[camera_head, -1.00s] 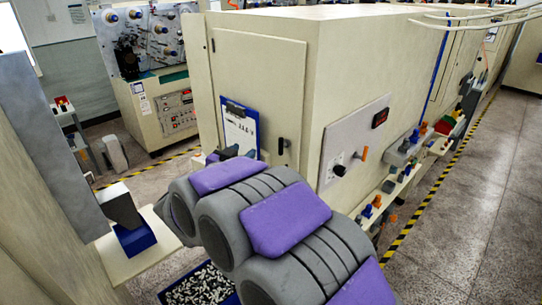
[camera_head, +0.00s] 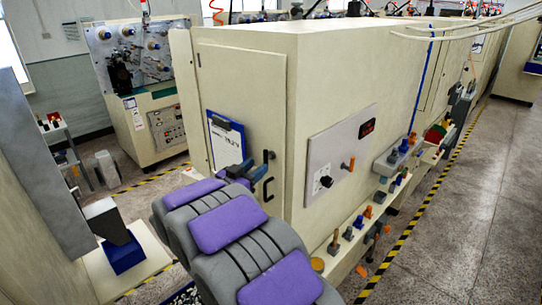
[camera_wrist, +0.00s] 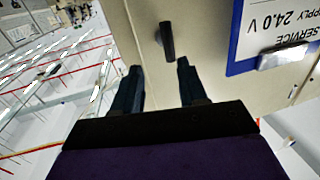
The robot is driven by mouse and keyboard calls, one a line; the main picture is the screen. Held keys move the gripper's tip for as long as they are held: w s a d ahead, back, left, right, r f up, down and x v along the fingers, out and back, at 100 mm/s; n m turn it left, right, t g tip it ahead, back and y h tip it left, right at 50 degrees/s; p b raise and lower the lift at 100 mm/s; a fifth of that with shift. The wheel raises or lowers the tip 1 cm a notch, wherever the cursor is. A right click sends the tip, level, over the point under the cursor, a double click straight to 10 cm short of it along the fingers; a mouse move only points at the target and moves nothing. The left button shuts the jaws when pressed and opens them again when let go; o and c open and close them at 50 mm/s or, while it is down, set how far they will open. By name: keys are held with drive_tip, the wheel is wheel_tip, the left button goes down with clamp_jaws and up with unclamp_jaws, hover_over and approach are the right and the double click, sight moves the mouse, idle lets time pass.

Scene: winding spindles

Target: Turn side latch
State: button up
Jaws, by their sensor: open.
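A small black latch handle (camera_head: 268,156) sits on the narrow end face of the cream machine cabinet, right of a blue clipboard (camera_head: 225,139). My gripper (camera_head: 249,172) is just left of and below the latch in the head view, with its dark fingers pointing at the cabinet. In the wrist view the latch (camera_wrist: 167,40) stands beyond the two spread fingertips, nearer the right finger. My gripper (camera_wrist: 159,68) is open and empty there, and it does not appear to touch the latch. The clipboard (camera_wrist: 283,38) is upside down at the right of the wrist view.
The cabinet's long side has a control panel (camera_head: 341,150) with a black knob and an orange lever. A shelf (camera_head: 350,238) of small parts runs along it. Floor at right is clear beyond striped tape.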

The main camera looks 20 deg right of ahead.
sight(266, 157)
drive_tip(key=x, duration=0.7)
drive_tip(key=shift+w, duration=0.45)
drive_tip(key=shift+s+d+r, duration=0.1)
drive_tip(key=shift+s+r, duration=0.1)
drive_tip(key=shift+w+a+f, duration=0.1)
drive_tip(key=shift+w+a, duration=0.2)
drive_tip(key=shift+a, duration=0.4)
drive_tip(key=shift+c, duration=0.4)
drive_tip(key=shift+s+a, duration=0.15)
drive_tip(key=shift+a, duration=0.3)
drive_tip(key=shift+c, duration=1.4)
drive_tip(key=shift+d, duration=0.4)
clamp_jaws()
